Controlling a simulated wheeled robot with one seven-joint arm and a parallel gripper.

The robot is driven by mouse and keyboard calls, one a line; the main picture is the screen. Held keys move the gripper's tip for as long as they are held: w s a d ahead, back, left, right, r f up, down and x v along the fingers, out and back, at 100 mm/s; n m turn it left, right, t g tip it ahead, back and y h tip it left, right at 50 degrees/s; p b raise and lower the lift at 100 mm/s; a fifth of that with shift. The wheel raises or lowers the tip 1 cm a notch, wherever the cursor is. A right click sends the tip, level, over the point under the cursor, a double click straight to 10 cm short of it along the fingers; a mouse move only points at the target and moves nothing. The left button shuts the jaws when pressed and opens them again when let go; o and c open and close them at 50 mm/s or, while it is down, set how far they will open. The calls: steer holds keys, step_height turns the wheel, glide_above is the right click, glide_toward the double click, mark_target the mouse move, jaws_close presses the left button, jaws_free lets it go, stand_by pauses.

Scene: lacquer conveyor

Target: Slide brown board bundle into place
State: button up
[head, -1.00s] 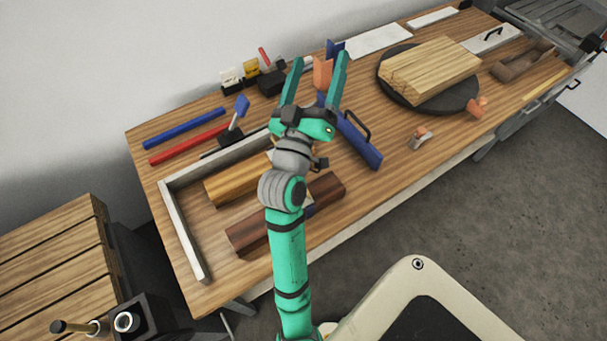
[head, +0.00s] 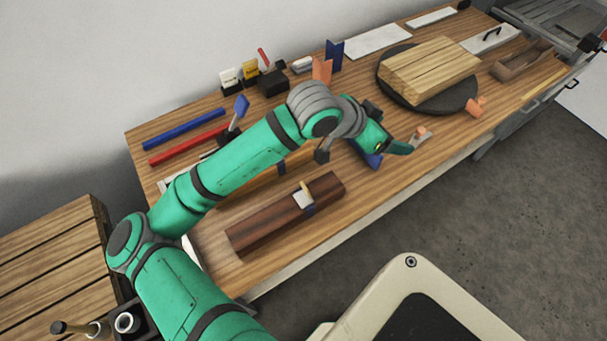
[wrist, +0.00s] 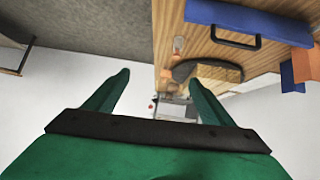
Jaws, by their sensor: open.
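The brown board bundle (head: 265,222) lies on the wooden workbench toward its front left, dark brown with a blue band and a pale tag around it. My gripper (head: 402,148) is to the right of the bundle, apart from it, near the bench's front edge. In the wrist view my gripper (wrist: 158,80) has its two fingers spread, with nothing between them. A lighter orange-brown bundle (head: 262,178) lies behind the brown one, mostly hidden by my arm. The pale corner fence (head: 190,250) at the bench's left is also largely covered by my arm.
A blue handled block (head: 368,158) is partly hidden behind my gripper; it shows in the wrist view (wrist: 250,22). A small orange-tipped piece (head: 421,138) is close to the fingers. Pale boards (head: 430,68) sit on a dark round plate. Bench front centre is clear.

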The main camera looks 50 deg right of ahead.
steer(key=w+a+f+t+y, duration=0.1)
steer(key=w+a+f+y, duration=0.2)
steer(key=a+f+y, duration=0.4)
steer(key=t+y, duration=0.2)
glide_toward(305, 197)
step_height(305, 197, down, 10)
steer(key=shift+s+d+r, duration=0.1)
jaws_close()
steer(key=shift+w+a, duration=0.35)
steer(key=shift+a, duration=1.05)
steer(key=shift+w+a, duration=0.35)
steer(key=shift+a, duration=1.05)
steer(key=shift+w+a, duration=0.3)
steer(key=shift+a, duration=1.1)
